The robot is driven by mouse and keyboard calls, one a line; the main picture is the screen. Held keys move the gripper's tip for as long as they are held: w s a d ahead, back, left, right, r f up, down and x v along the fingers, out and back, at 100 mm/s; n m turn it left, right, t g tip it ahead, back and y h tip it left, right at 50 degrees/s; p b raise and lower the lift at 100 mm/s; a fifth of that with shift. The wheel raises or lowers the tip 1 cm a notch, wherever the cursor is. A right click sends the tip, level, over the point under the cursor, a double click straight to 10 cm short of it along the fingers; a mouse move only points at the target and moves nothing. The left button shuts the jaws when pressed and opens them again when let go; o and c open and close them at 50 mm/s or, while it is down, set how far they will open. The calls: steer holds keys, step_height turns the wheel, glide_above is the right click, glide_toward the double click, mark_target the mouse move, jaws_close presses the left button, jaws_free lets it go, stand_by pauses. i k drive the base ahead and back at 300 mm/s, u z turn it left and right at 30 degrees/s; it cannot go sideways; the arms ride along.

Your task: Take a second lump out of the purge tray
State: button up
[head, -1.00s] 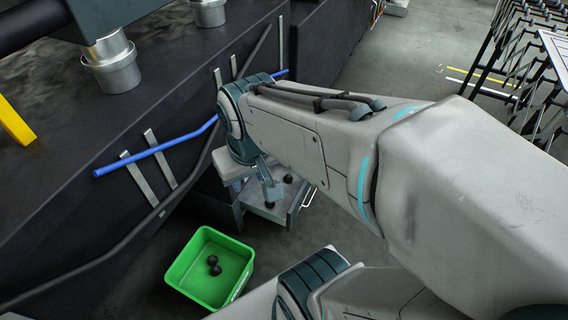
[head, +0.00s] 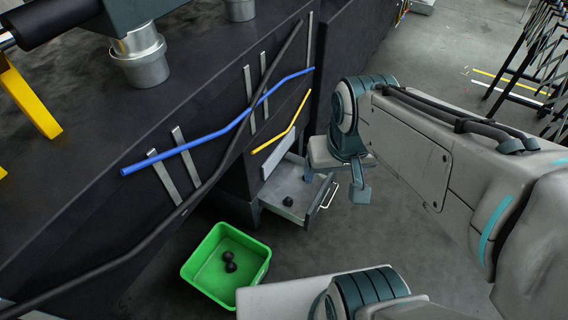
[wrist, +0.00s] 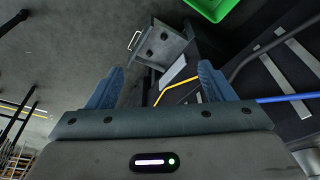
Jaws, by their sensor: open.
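The purge tray (head: 270,195) is a pulled-out grey metal drawer with a handle, low on the dark machine; it also shows in the wrist view (wrist: 178,50). A dark round lump (head: 288,201) lies on its floor. My gripper (head: 335,184) is open and empty, above and right of the tray. Its two blue fingers are spread apart in the wrist view (wrist: 160,84).
A blue rail (head: 190,146), a yellow rail (head: 284,136) and a dark pipe run along the machine front beside the tray. The green bin stands on the floor in front. The floor right of the tray looks clear; black racks (head: 525,75) stand far right.

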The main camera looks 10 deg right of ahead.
mark_target(288, 201)
steer(key=k, duration=1.25)
steer(key=z, duration=0.85)
steer(key=i, duration=2.15)
steer(key=u, duration=1.25)
steer(key=i, duration=0.45)
steer(key=u, duration=0.2)
